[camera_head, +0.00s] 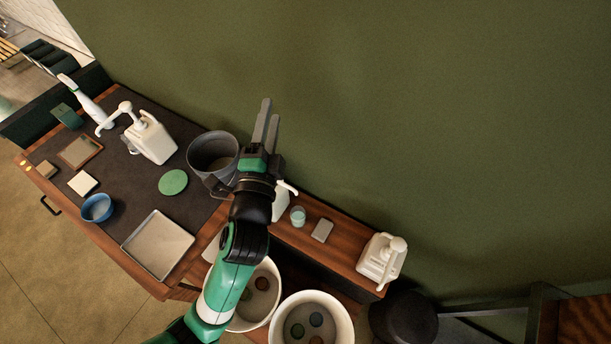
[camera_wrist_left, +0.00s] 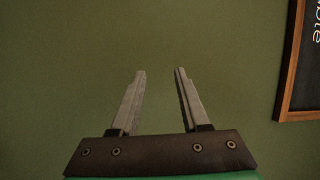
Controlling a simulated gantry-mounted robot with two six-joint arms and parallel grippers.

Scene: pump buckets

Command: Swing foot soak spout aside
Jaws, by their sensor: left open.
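Three white pump bottles show in the head view, and I cannot tell which is the foot soak. A large one (camera_head: 151,138) stands on the table's dark mat, its spout pointing left. A second (camera_head: 281,204) stands on the wooden shelf, mostly hidden behind my left arm, its spout to the right. A third (camera_head: 378,258) stands at the shelf's right end, its spout pointing down the picture. My left gripper (camera_head: 269,112) is open and empty beside the grey bucket; the left wrist view shows its spread fingers (camera_wrist_left: 160,85) against the green wall. My right gripper is out of view.
The grey bucket (camera_head: 212,153) stands left of my gripper. Two white buckets (camera_head: 346,318) with round discs inside stand below the shelf. A glass (camera_head: 298,215) and a grey block (camera_head: 322,230) sit between the shelf bottles. A metal tray (camera_head: 158,245) lies on the table.

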